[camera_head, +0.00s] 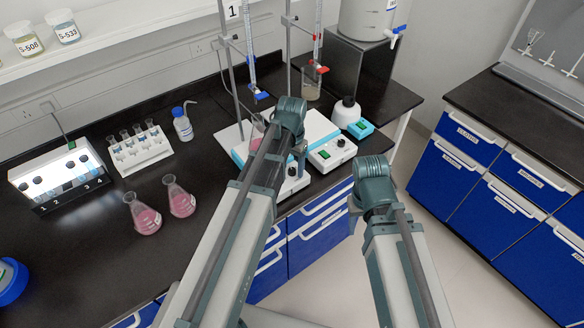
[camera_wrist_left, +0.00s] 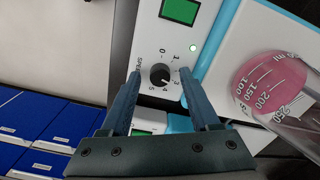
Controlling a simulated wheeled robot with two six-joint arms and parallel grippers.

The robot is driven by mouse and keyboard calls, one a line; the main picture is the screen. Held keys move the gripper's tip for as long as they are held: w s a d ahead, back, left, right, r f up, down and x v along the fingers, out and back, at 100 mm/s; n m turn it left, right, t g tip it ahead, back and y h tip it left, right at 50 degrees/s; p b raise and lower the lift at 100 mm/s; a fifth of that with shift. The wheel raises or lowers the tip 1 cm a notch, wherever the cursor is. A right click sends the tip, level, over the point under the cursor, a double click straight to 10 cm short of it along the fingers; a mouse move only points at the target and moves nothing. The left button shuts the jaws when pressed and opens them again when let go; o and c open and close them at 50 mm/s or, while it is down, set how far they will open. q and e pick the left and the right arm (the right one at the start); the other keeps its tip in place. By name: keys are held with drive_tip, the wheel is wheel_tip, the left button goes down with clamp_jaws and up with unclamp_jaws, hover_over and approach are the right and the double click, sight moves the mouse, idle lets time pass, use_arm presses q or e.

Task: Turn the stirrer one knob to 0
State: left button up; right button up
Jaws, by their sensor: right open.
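The stirrer one knob (camera_wrist_left: 160,75) is a black dial on a white panel with a printed scale from 0 to 5. Its white mark points to the lower right, near 3 to 4. My left gripper (camera_wrist_left: 160,92) is open, with one finger on each side of the knob, apparently not gripping it. In the head view, my left gripper (camera_head: 299,165) points down at the front panel of the left stirrer (camera_head: 291,187), and its wrist hides part of that stirrer. My right gripper (camera_head: 352,208) hangs beyond the bench's front edge, mostly hidden by its wrist.
A flask of pink liquid (camera_wrist_left: 270,85) stands on the stirrer plate, close to the right finger. A second stirrer (camera_head: 333,153) is to the right. Burettes on stands rise behind. Two pink flasks (camera_head: 146,216) stand on the bench at left. The floor in front is clear.

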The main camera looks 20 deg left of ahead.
use_arm(q)
clamp_jaws()
drive_tip(key=shift+n, duration=0.3)
drive_tip(key=n, duration=1.6)
drive_tip(key=shift+n, duration=3.1)
